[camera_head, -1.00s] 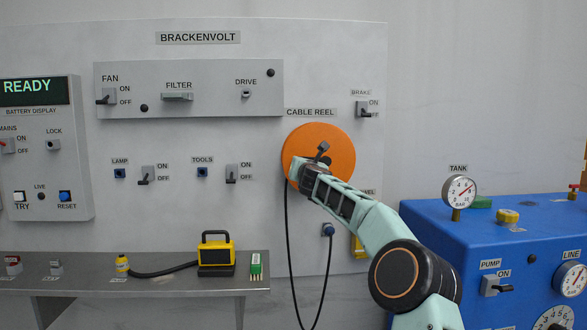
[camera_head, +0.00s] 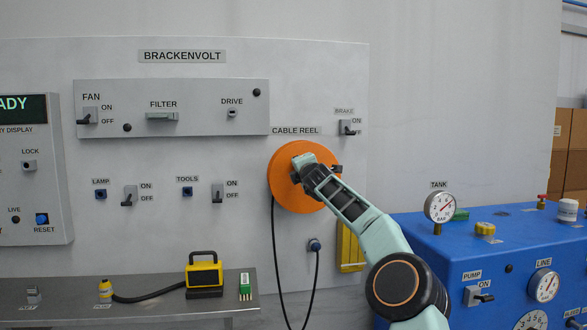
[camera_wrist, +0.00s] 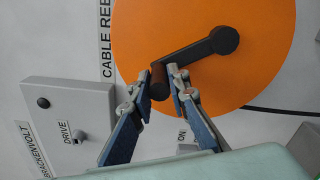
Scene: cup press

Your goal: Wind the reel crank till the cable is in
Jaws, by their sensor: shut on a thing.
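The orange cable reel (camera_head: 285,196) is on the wall panel under the CABLE REEL label. It also fills the upper right of the wrist view (camera_wrist: 262,75). Its black crank arm (camera_wrist: 195,50) runs from a round hub to a dark brown handle (camera_wrist: 159,78). My gripper (camera_head: 300,165) is at the upper left of the reel's centre. In the wrist view my gripper (camera_wrist: 163,84) has its fingertips closed around the handle. The black cable (camera_head: 275,245) hangs from the reel's left side in a loop and rises to a blue-grey socket (camera_head: 314,244). My arm hides part of the reel.
A yellow piece (camera_head: 350,252) is low on the panel behind my arm. A blue tank unit (camera_head: 455,265) stands to the right. A metal bench (camera_head: 130,309) with a yellow lamp (camera_head: 204,275) is at lower left.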

